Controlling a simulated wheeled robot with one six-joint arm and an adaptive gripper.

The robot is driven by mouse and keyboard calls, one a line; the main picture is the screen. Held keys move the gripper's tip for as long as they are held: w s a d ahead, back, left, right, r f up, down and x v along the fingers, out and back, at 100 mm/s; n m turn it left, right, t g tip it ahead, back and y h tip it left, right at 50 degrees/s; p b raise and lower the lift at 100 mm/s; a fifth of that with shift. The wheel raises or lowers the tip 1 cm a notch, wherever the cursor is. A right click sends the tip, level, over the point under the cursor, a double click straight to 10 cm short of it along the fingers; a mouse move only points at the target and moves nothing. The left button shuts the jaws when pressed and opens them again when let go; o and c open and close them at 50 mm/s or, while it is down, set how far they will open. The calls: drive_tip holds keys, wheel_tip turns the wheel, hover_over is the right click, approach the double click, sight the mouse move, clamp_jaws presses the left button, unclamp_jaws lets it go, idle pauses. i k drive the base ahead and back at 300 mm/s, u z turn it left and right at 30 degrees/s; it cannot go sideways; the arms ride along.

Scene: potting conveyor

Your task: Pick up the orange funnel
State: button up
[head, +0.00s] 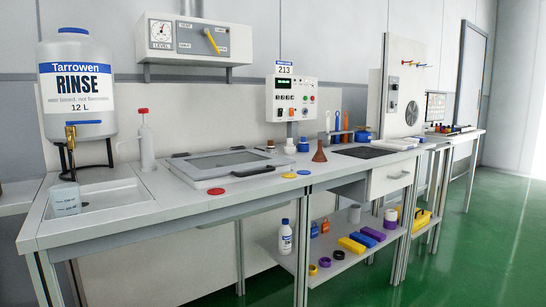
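A small brownish-orange funnel (320,153) stands on the grey worktop, right of the middle of the head view. It looks upright, with its wide end down and its narrow end up. It sits just left of a dark mat (364,152) and in front of a row of tools. Nothing touches it that I can see. My gripper is not in view.
A glass-topped lidded unit (226,164) is set into the worktop left of the funnel, with red, yellow and blue discs (304,172) near the front edge. A control box (291,101) stands behind. A lower shelf (345,262) holds several coloured items. Green floor (462,240) is clear at right.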

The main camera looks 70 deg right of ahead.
sight(320, 156)
drive_tip(key=u, duration=2)
drive_tip(key=k, duration=2.45)
drive_tip(key=z, duration=1.95)
